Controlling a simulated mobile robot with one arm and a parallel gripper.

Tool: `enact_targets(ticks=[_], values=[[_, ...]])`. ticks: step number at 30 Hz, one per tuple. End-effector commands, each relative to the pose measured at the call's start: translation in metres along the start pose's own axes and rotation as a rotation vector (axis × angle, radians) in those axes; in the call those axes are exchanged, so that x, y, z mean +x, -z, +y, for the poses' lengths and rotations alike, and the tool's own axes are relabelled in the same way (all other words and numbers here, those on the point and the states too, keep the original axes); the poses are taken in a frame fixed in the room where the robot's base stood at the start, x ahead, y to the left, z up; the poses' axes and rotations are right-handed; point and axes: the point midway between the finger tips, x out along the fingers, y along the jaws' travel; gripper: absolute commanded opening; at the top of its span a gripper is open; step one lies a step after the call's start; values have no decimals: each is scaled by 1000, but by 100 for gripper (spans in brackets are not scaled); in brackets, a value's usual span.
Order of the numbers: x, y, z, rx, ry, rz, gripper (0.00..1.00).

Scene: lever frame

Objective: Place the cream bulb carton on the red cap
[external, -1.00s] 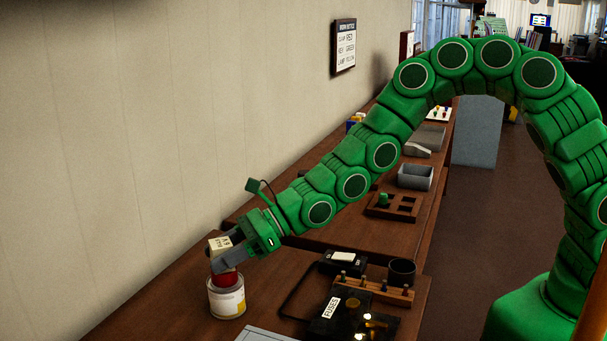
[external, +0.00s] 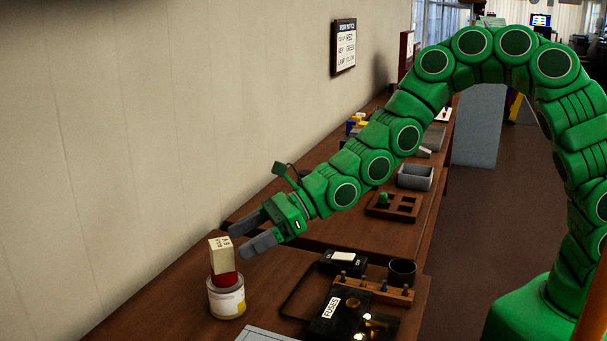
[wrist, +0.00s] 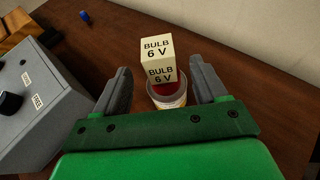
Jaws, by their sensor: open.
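The cream bulb carton (external: 221,255) stands upright on the red cap (external: 224,279), which tops a white can (external: 227,300) on the bench. In the wrist view the carton (wrist: 158,60) reads "BULB 6 V", and a little of the red cap (wrist: 165,89) shows below it. My gripper (external: 238,240) is open and empty, up and to the right of the carton in the external view, apart from it. In the wrist view its fingers (wrist: 160,78) lie wide to either side of the carton and can.
A black fuse box (external: 340,312), a wooden peg rack (external: 372,289) and a black cup (external: 402,271) stand to the right on the bench. A grey box with a knob (wrist: 40,95) is at the left in the wrist view. The wall runs along the left.

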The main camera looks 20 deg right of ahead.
Motion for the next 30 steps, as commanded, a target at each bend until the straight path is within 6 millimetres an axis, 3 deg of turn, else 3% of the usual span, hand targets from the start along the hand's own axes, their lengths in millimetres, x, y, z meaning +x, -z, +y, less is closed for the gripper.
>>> enact_targets(ticks=[12, 30], values=[[-52, 0, 0, -1, 1, -1, 72], [-70, -6, -2, -31, -1, -12, 72]])
